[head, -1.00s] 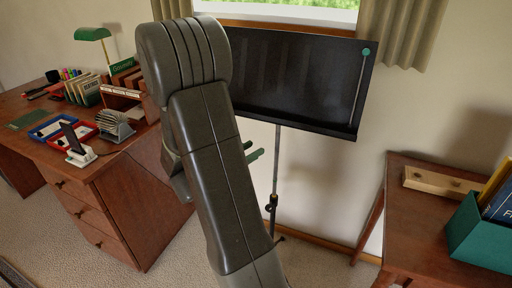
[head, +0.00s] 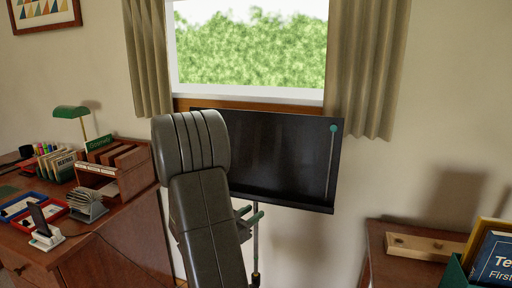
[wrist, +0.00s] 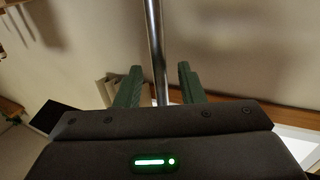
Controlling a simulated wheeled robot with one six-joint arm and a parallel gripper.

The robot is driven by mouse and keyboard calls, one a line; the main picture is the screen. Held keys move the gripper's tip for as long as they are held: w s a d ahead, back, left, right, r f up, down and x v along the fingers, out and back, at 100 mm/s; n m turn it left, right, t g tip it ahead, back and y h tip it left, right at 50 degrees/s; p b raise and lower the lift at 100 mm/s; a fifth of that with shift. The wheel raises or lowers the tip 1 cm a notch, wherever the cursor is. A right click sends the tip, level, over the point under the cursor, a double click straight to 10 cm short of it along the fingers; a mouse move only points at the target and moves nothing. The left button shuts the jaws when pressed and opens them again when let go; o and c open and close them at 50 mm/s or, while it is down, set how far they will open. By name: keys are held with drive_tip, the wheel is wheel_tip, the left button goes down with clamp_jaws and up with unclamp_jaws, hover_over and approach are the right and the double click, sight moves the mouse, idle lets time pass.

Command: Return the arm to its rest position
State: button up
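My arm rises in the middle of the head view, with its dark grey links folded up in front of the black music stand (head: 285,160). My gripper (head: 252,214) shows as two green fingers just right of the arm, partly hidden by it. In the wrist view, my gripper (wrist: 157,75) has its two green fingers wide apart, with nothing held. The stand's metal pole (wrist: 154,40) appears in the gap between the fingers, with space on both sides. How far it lies beyond the fingertips I cannot tell.
A wooden desk (head: 125,235) with a green lamp (head: 72,112), red and blue trays and books stands at the left. A brown table (head: 385,262) with a wooden block (head: 425,247) and a bin of books is at the right. A teal-tipped baton (head: 332,150) rests against the stand.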

drive_tip(key=x, duration=0.4)
drive_tip(key=shift+d, duration=0.1)
drive_tip(key=shift+f, duration=0.2)
drive_tip(key=v, duration=1.3)
drive_tip(key=x, duration=1.3)
drive_tip(key=shift+w+d+r, duration=0.15)
wheel_tip(320, 180, down, 17)
drive_tip(key=b, duration=1.3)
drive_tip(key=p+v, duration=0.3)
drive_tip(key=v, duration=1.1)
drive_tip(key=shift+r, duration=0.5)
